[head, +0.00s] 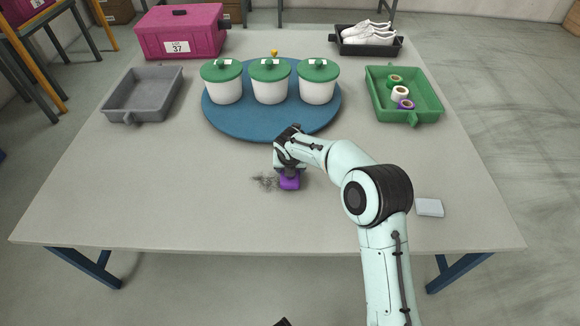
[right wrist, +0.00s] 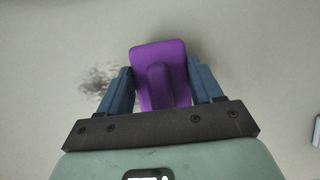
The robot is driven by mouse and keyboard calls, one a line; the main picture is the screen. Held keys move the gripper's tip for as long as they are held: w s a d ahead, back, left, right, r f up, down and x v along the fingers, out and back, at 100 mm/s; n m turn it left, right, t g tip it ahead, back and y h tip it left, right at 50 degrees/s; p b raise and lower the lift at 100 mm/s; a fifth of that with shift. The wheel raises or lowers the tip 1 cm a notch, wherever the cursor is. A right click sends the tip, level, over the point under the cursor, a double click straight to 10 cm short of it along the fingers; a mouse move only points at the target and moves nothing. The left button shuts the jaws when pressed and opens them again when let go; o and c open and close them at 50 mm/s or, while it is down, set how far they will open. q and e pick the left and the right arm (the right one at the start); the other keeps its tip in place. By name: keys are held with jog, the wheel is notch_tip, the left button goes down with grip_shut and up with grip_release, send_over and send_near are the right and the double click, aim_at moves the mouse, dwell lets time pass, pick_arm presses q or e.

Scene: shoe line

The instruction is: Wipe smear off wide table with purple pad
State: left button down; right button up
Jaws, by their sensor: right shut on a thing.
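The purple pad (head: 289,183) is at the table surface near the middle of the wide table (head: 180,200). My right gripper (head: 288,172) is shut on it; in the right wrist view the blue fingers (right wrist: 160,90) sit on both sides of the pad (right wrist: 160,62). A dark grey smear (head: 264,181) lies on the table just left of the pad, and the smear also shows in the right wrist view (right wrist: 97,82). Whether the pad covers part of the smear I cannot tell.
A blue round mat (head: 225,120) with three white, green-lidded tubs (head: 270,85) stands behind my gripper. A grey tray (head: 128,115), pink box (head: 150,40), green tray (head: 425,85) and black shoe tray (head: 365,48) stand farther out. A pale block (head: 429,207) lies at right. The front left is clear.

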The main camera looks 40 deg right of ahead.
jog(key=shift+f, duration=0.7)
jog(key=shift+a, duration=0.1)
jog(key=shift+w+a+r, duration=0.15)
jog(key=shift+w+a, duration=0.9)
jog(key=shift+a, duration=0.15)
jog(key=shift+w+a+f, duration=0.2)
jog(key=shift+w+a, duration=1.45)
jog(key=shift+a, duration=0.3)
jog(key=shift+w+a, duration=0.85)
jog(key=shift+a, duration=0.15)
jog(key=shift+w+a, duration=0.8)
jog(key=shift+a, duration=0.2)
